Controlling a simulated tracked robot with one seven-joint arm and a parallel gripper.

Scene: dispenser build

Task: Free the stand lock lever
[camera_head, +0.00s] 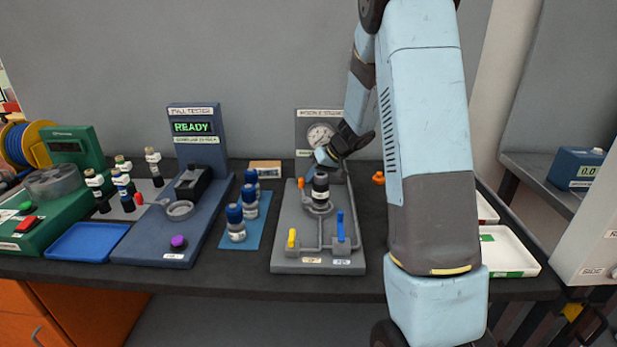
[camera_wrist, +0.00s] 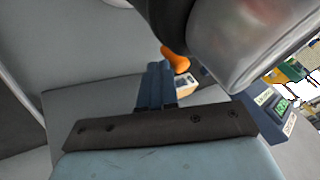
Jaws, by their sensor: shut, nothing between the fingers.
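The grey stand (camera_head: 283,255) sits on the dark bench, with a gauge panel (camera_head: 303,118) at its back. A black-topped cylinder (camera_head: 320,185) stands upright at its middle. A small orange handle (camera_head: 301,184) rises at its back left, and a yellow lever (camera_head: 292,238) and a blue lever (camera_head: 340,226) are at the front. I cannot tell which is the lock lever. My gripper (camera_head: 322,157) is above the back of the stand, shut and empty. In the wrist view its fingers (camera_wrist: 156,82) lie close to an orange knob (camera_wrist: 175,59); contact is unclear.
Blue-capped bottles (camera_head: 236,223) stand on a blue mat left of the stand. The pull tester (camera_head: 170,247) is further left. A separate orange knob (camera_head: 378,178) sits right of the stand, beside my arm. White trays (camera_head: 512,238) lie to the right, partly hidden by my arm.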

